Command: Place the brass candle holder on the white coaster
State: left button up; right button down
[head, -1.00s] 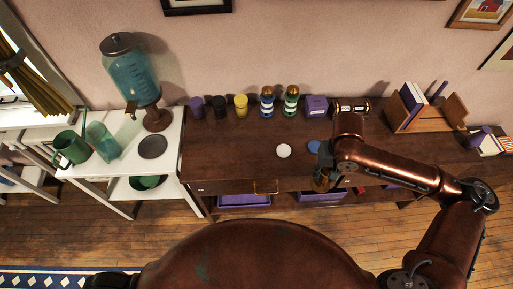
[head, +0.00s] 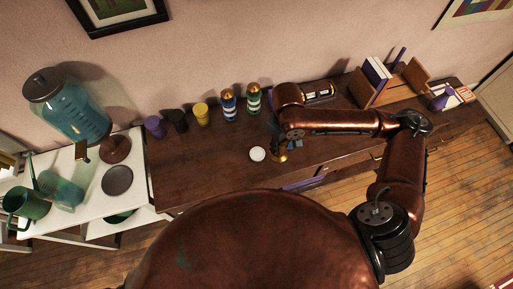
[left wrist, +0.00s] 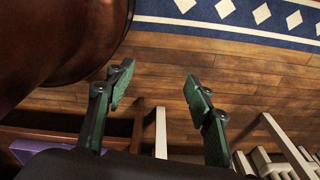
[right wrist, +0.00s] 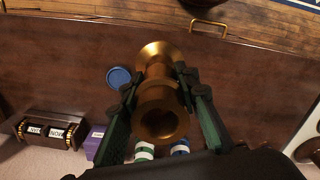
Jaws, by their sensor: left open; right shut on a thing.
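The white coaster (head: 257,154) lies bare on the dark wooden cabinet in the head view; I cannot make it out in the right wrist view. The brass candle holder (head: 281,157) is just right of it. My right gripper (head: 277,145) is shut on the candle holder, which shows between its fingers in the right wrist view (right wrist: 163,98). Whether its base touches the cabinet top I cannot tell. My left gripper (left wrist: 158,88) is open and empty above the floor in the left wrist view; it is out of the head view.
A blue coaster (right wrist: 119,77) lies beside the candle holder. Along the back stand purple, black and yellow cups (head: 201,113) and two striped bottles (head: 229,105). A book rack (head: 385,84) is at the right. A white table (head: 140,183) with a drink dispenser adjoins at the left.

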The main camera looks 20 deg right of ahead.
jog(key=s+a+n+p, duration=0.2)
jog(key=s+a+n, duration=0.1)
jog(key=n, duration=0.5)
jog(key=n+p, duration=0.1)
jog(key=n, duration=0.3)
send_near(257, 153)
pick_arm(q)
jog(key=shift+s+r, duration=0.35)
jog(key=shift+r, duration=0.3)
jog(key=shift+s+r, duration=0.35)
jog(key=shift+r, duration=0.35)
jog(key=shift+s+r, duration=0.35)
jog(key=shift+r, duration=0.3)
pick_arm(e)
jog(key=shift+s+d+f, duration=0.1)
jog(key=shift+d+f, duration=0.05)
jog(key=shift+f, duration=1.15)
pick_arm(q)
jog(key=shift+a, duration=0.1)
pick_arm(e)
jog(key=shift+f, duration=0.1)
jog(key=c, duration=1.5)
grip_release()
